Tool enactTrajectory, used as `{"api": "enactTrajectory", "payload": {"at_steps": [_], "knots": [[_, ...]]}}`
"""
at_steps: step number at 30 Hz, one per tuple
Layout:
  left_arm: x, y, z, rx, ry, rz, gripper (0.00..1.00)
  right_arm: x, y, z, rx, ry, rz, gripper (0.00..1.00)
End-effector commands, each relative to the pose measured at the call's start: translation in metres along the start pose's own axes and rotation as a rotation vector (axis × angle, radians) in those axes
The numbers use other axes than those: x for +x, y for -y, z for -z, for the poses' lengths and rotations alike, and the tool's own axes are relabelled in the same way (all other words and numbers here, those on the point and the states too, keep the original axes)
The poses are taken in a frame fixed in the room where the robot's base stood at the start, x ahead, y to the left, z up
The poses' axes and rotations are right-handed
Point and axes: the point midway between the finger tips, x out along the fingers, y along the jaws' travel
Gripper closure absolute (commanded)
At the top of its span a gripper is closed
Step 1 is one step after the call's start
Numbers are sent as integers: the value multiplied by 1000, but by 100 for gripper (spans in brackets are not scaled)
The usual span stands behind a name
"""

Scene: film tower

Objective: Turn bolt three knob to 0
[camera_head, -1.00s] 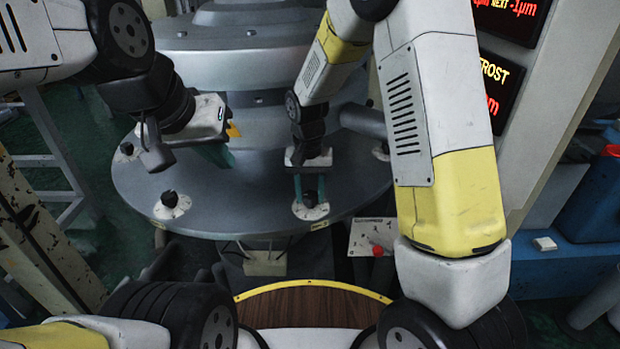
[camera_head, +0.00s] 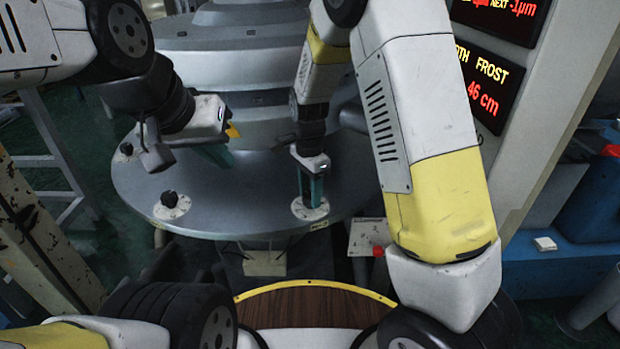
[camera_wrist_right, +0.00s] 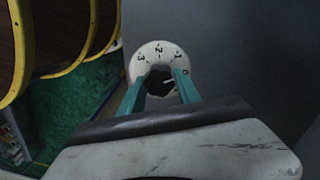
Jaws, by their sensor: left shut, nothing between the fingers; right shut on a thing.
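A black bolt knob (camera_wrist_right: 160,82) sits on a white round dial (camera_wrist_right: 153,50) with printed digits in the right wrist view. The teal fingers of my right gripper (camera_wrist_right: 160,90) are shut on it, one finger on each side. A pale pointer mark on the knob points right, toward the dial's right side. In the head view my right gripper (camera_head: 311,190) reaches down to this dial (camera_head: 297,208) at the front of the grey disc, and its fingers hide most of the knob. My left gripper (camera_head: 215,155) is shut and empty above the disc's left part.
Another black knob (camera_head: 170,199) on a white dial stands at the disc's front left, and one more (camera_head: 126,149) at its left edge. The grey disc (camera_head: 240,205) is bare between them. A small panel with a red button (camera_head: 378,251) is below right.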

Motion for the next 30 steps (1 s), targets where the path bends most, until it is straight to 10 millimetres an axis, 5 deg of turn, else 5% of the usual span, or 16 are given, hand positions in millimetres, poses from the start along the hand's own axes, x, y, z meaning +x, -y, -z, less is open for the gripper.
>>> {"api": "enactTrajectory", "payload": {"at_steps": [15,30], "knots": [[0,0,0,0,0,0,100,-1,1,0,323,10,4,100],[0,0,0,0,0,0,100,-1,1,1,379,12,4,100]]}}
